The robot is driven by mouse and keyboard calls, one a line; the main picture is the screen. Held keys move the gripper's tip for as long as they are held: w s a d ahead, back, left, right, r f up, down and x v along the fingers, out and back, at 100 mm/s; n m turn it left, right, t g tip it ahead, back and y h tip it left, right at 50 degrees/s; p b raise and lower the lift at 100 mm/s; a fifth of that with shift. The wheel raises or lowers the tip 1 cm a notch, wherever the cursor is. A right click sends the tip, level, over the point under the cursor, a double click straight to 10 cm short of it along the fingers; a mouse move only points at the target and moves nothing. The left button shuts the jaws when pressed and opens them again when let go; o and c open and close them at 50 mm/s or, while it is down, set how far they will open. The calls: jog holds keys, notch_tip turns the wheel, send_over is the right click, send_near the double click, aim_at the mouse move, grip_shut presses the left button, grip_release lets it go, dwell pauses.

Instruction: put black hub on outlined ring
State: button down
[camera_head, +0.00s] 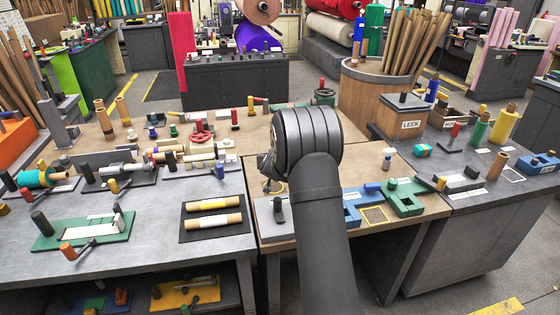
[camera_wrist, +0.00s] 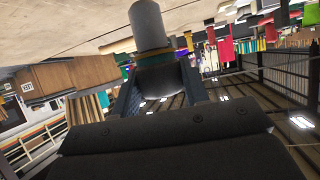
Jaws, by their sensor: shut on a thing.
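In the head view my own arm hides the gripper and the held piece.
A grey block with a black peg (camera_head: 279,209) stands left of my arm. Blue (camera_head: 362,205) and green (camera_head: 405,198) fixtures stand right of it. The left bench is crowded.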

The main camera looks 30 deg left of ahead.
jog(key=shift+f, duration=2.95)
jog(key=shift+f, duration=0.5)
jog(key=c, duration=0.7)
grip_release()
jog(key=shift+c, duration=0.2)
